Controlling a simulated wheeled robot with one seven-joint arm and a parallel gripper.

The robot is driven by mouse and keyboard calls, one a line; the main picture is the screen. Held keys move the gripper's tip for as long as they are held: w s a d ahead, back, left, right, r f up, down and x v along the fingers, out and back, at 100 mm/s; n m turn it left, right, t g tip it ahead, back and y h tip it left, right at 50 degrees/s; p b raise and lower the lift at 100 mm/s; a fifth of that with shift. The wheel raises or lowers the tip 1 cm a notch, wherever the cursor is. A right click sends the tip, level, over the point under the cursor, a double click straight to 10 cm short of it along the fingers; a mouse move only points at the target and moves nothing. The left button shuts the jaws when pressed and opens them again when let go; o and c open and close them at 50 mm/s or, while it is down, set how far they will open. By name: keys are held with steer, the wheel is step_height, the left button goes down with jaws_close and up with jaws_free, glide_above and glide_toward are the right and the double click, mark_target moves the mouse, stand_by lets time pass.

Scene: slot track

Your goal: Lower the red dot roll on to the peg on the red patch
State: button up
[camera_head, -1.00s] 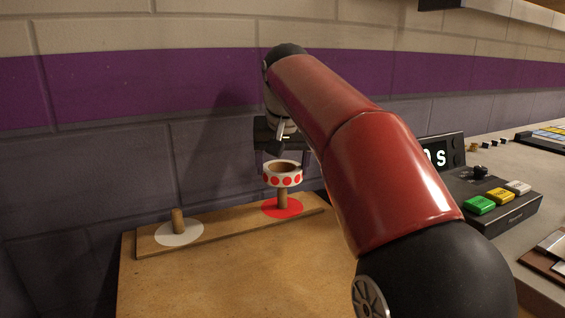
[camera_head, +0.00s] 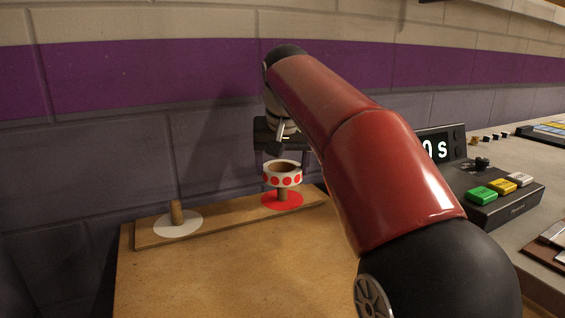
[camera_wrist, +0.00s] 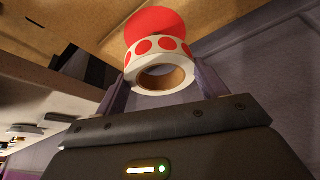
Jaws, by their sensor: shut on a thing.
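The red dot roll (camera_head: 283,176), a white ring with red dots and a brown core, is above the red patch (camera_head: 270,203) at the board's right end. My gripper (camera_head: 284,168) is shut on the roll, a finger on each side. In the wrist view the roll (camera_wrist: 141,77) sits level between the fingers (camera_wrist: 162,84), with the red patch (camera_wrist: 155,20) beyond it. I cannot tell how far the peg is inside the core.
A second peg (camera_head: 177,212) stands bare on a white patch (camera_head: 192,224) at the board's left end. The brick wall (camera_head: 90,165) is close behind. A control box (camera_head: 513,208) with coloured buttons stands at right. The wooden tabletop in front (camera_head: 230,275) is clear.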

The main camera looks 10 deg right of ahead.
steer(key=shift+f+b, duration=0.65)
steer(key=shift+f, duration=0.35)
steer(key=shift+f, duration=0.15)
steer(key=shift+f+b, duration=0.6)
steer(key=shift+f, duration=0.15)
steer(key=shift+f, duration=0.45)
stand_by(0.3)
steer(key=o, duration=1.2)
steer(key=shift+o, duration=0.2)
